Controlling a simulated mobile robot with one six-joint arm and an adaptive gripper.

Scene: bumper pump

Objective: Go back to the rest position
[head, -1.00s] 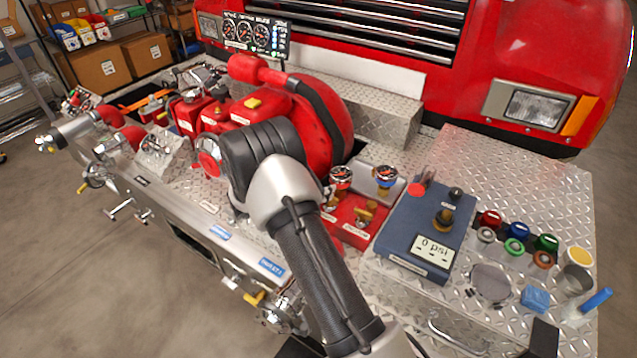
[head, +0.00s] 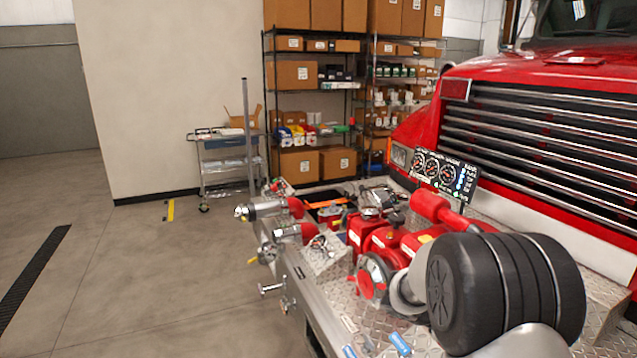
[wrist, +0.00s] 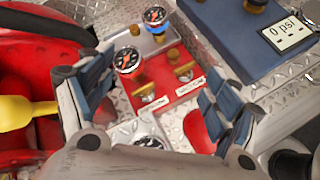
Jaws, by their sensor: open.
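My gripper (wrist: 158,85) is open in the wrist view, with its two padded fingers spread apart and nothing held between them. Beyond the fingers is a red plate (wrist: 178,92) with brass valves and two round gauges, one red-rimmed (wrist: 127,60) and one blue-rimmed (wrist: 155,17). In the head view my arm fills the lower right over the truck's bumper deck, and my gripper is out of that picture. I cannot tell how far the fingers are above the plate.
The red pump (head: 390,238) and a gauge panel (head: 444,175) stand close to my arm. A blue box (wrist: 235,35) reading 0 psi lies at the wrist view's upper right. Shelves (head: 318,100) and a cart (head: 228,160) stand behind. The floor at left is clear.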

